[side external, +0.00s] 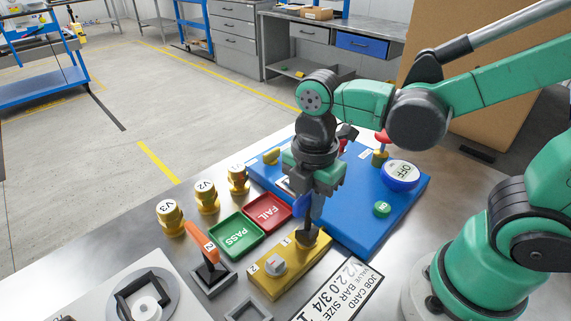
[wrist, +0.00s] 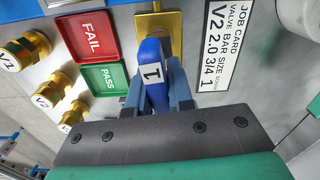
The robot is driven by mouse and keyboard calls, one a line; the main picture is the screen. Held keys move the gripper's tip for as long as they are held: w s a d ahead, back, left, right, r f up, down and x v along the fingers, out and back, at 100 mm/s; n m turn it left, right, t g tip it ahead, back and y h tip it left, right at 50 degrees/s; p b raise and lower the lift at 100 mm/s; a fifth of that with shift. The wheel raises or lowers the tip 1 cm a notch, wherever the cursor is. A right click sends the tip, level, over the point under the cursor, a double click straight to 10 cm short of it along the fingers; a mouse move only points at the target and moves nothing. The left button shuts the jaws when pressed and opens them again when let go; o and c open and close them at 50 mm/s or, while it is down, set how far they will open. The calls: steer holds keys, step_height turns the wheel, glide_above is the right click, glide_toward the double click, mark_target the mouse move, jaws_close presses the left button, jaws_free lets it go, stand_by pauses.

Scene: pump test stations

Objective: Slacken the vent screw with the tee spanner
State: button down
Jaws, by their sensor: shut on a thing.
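My gripper (side external: 305,205) is shut on a blue-handled tool labelled 1, seen in the wrist view (wrist: 152,72), which appears to be the tee spanner. It holds the tool upright above the yellow block (side external: 262,283). The tool's dark lower end meets the block's far end, by the mark 1; the contact itself is too small to tell. A light grey square-sided fitting (side external: 275,265) sits by the mark 2 on that block. An orange-handled tool (side external: 203,243) labelled 2 stands in a grey holder. No part is clearly marked as the vent screw.
Green PASS (side external: 236,235) and red FAIL (side external: 267,213) trays lie left of the block, with brass valves such as V3 (side external: 170,217) beyond. The job card (side external: 342,290) lies at right, reading V2.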

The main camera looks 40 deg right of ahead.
steer(key=shift+n, duration=1)
steer(key=shift+m, duration=0.6)
steer(key=shift+r, duration=3)
